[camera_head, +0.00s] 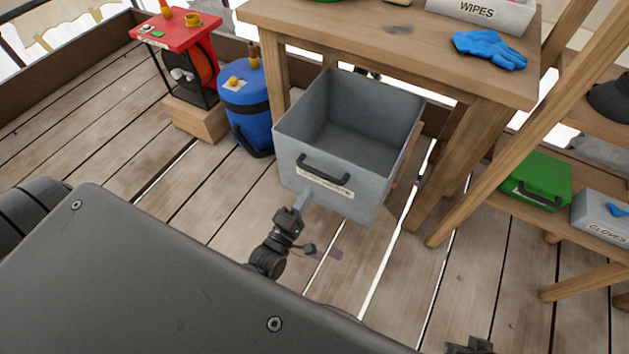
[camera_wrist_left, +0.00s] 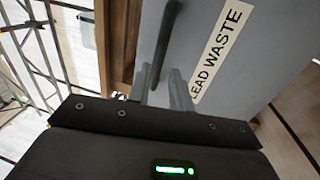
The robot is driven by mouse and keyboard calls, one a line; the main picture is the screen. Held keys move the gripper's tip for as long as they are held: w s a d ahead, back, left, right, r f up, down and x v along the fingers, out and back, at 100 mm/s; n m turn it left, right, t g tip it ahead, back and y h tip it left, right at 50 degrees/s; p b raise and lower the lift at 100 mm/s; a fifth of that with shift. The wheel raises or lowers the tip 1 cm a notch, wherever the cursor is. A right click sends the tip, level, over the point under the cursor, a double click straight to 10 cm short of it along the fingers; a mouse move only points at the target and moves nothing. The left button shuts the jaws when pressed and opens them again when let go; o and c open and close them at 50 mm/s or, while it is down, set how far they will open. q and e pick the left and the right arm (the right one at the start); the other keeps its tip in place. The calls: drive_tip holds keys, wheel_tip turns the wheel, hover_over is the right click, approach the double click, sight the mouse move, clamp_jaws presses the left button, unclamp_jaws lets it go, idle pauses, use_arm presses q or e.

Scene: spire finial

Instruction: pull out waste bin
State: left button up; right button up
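The waste bin (camera_head: 300,151) is an open-topped grey box, empty as far as I see, standing mostly out in front of the wooden table. Its front has a dark bar handle (camera_head: 323,168) and a pale label, read as "LEAD WASTE" in the left wrist view (camera_wrist_left: 222,45). My left gripper (camera_head: 304,198) is at the bin's front, just below the handle's left end. In the left wrist view its fingers (camera_wrist_left: 163,92) are apart, near one end of the handle (camera_wrist_left: 166,40); contact is unclear. My right gripper (camera_head: 470,347) is barely in view at the bottom edge.
The wooden table (camera_head: 345,30) stands behind the bin, with a wipes box and blue glove on top. A blue canister (camera_head: 247,108) and a red-topped stand are left of it. A slanted wooden leg and a shelf with a green case (camera_head: 536,182) are right. Floor in front is clear.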

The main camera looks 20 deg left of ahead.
use_arm(q)
drive_tip(key=v, duration=0.3)
idle(0.4)
